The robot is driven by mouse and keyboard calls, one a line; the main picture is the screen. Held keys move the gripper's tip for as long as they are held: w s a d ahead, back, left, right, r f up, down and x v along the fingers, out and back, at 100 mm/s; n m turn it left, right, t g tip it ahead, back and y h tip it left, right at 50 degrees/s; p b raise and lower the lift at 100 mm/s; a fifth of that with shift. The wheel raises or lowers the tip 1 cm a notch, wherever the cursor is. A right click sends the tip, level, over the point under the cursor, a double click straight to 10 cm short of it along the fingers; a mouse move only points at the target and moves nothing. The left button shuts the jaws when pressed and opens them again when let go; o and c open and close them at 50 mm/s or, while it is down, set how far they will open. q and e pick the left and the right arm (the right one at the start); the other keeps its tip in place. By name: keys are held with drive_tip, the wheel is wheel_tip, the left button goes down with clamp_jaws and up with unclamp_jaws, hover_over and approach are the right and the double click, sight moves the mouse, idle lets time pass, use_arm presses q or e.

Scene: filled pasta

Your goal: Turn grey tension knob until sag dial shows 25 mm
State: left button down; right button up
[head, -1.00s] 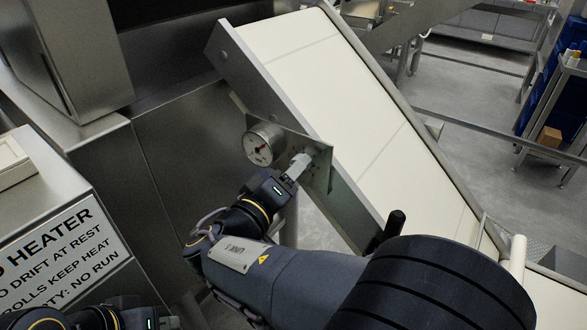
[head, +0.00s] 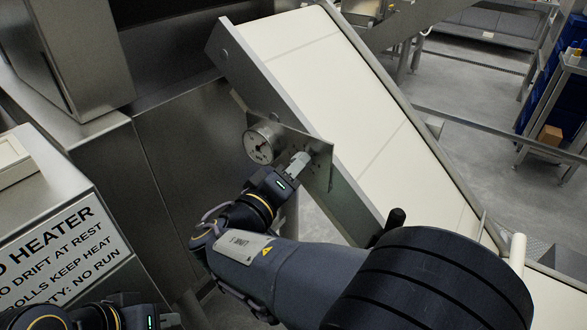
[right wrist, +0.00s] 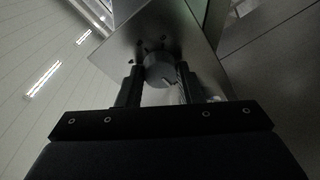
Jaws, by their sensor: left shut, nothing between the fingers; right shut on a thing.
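The grey tension knob (right wrist: 159,68) sits on a metal plate (head: 322,172) on the conveyor's side. In the right wrist view it has a pale pointer mark and dark marks around it on the plate. My right gripper (head: 297,165) is shut on the knob, with one finger on each side of it in the right wrist view (right wrist: 160,80). The sag dial (head: 261,144), a round white gauge with a red and dark needle, is left of the knob; its numbers are too small to read. My left gripper (head: 168,321) is at the bottom left edge, shut and empty, only partly in view.
The inclined conveyor with a cream belt (head: 335,85) rises behind the plate. A steel cabinet with a heater sign (head: 55,250) stands at the left. A black handle (head: 396,219) shows near my right arm. Shelving with a cardboard box (head: 549,135) is far right.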

use_arm(q)
drive_tip(key=shift+r, duration=0.1)
drive_tip(key=shift+r+p, duration=2)
drive_tip(key=shift+p, duration=0.05)
use_arm(e)
drive_tip(key=shift+r+n+g, duration=0.1)
drive_tip(key=shift+n+g, duration=0.3)
drive_tip(key=shift+n, duration=3.7)
drive_tip(key=o, duration=1)
drive_tip(key=shift+a, duration=0.1)
